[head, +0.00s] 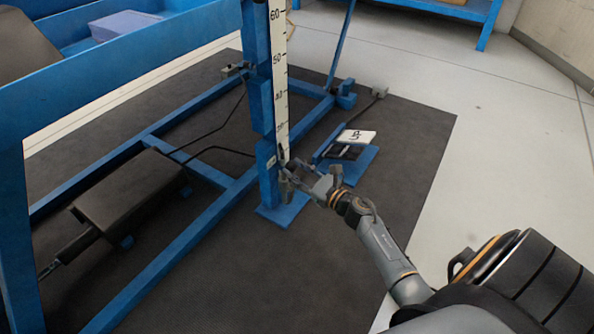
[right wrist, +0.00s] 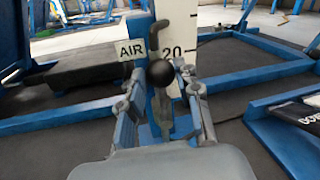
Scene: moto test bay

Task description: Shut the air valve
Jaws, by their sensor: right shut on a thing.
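The air valve shows in the right wrist view as a lever with a black ball knob (right wrist: 160,73) at its end, in front of a blue post. A white AIR label (right wrist: 130,49) is on the post, left of and above the knob. My right gripper (right wrist: 160,90) has a finger on each side of the lever and is shut on it, just below the knob. In the head view my right gripper (head: 290,174) is at the lower part of the blue post (head: 267,178) and hides most of the valve. My left gripper is not in view.
A white height scale (head: 279,75) runs up the post. A foot pedal marked UP (head: 355,137) stands right of the post. Blue frame rails (head: 165,255) and a dark box (head: 130,193) lie to the left. The dark mat (head: 415,150) is clear at right.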

